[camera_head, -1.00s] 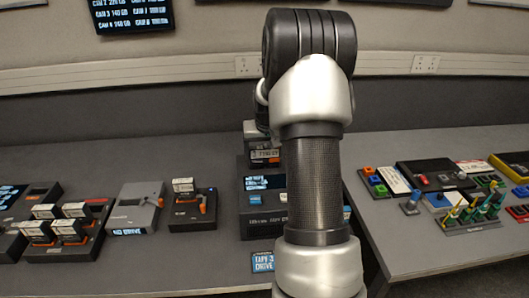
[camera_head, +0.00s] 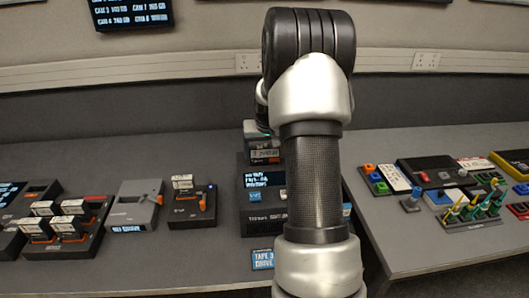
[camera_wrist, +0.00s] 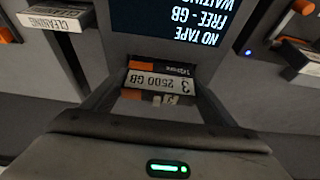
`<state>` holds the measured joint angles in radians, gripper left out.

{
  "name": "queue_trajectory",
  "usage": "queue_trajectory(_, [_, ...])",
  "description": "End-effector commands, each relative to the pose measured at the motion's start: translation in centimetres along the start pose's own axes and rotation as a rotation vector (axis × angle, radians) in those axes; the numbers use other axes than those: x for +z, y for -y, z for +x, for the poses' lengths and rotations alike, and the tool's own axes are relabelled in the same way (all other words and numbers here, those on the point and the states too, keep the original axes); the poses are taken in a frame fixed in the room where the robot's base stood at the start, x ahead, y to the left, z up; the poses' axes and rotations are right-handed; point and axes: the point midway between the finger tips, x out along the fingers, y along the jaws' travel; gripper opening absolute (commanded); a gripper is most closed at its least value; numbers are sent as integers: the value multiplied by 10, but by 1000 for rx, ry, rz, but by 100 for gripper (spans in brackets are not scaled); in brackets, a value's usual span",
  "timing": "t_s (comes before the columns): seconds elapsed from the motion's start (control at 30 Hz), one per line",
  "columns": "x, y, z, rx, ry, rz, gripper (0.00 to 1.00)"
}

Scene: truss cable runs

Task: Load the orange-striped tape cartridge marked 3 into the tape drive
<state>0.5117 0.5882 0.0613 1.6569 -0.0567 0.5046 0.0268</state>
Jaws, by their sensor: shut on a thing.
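The orange-striped cartridge (camera_wrist: 160,82) shows upside down in the wrist view, with a white label reading 3 and 2500 GB. My gripper (camera_wrist: 155,92) is shut on it, one finger at each side. In the head view the cartridge (camera_head: 265,154) is at the top of the tape drive (camera_head: 262,222), and my arm hides most of the gripper. I cannot tell whether the cartridge is inside the drive's slot or just above it. The drive's screen (camera_wrist: 200,25) reads NO TAPE, FREE - GB, WAITING.
Further left are a grey unit (camera_head: 135,205) with an orange lever and a rack (camera_head: 65,240) of several cartridges. A second table (camera_head: 430,250) with coloured parts stands at right.

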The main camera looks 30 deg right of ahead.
Motion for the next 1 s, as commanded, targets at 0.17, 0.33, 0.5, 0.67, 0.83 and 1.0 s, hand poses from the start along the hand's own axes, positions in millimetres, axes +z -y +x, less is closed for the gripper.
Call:
queue_trajectory(0.17, [2, 0, 5, 0, -1, 0, 51])
queue_trajectory(0.33, [3, 0, 9, 0, -1, 0, 51])
queue_trajectory(0.5, [3, 0, 9, 0, -1, 0, 83])
queue_trajectory(0.67, [4, 0, 9, 0, 0, 0, 100])
queue_trajectory(0.83, [4, 0, 9, 0, 2, 0, 100])
queue_trajectory(1.0, [4, 0, 9, 0, 2, 0, 100])
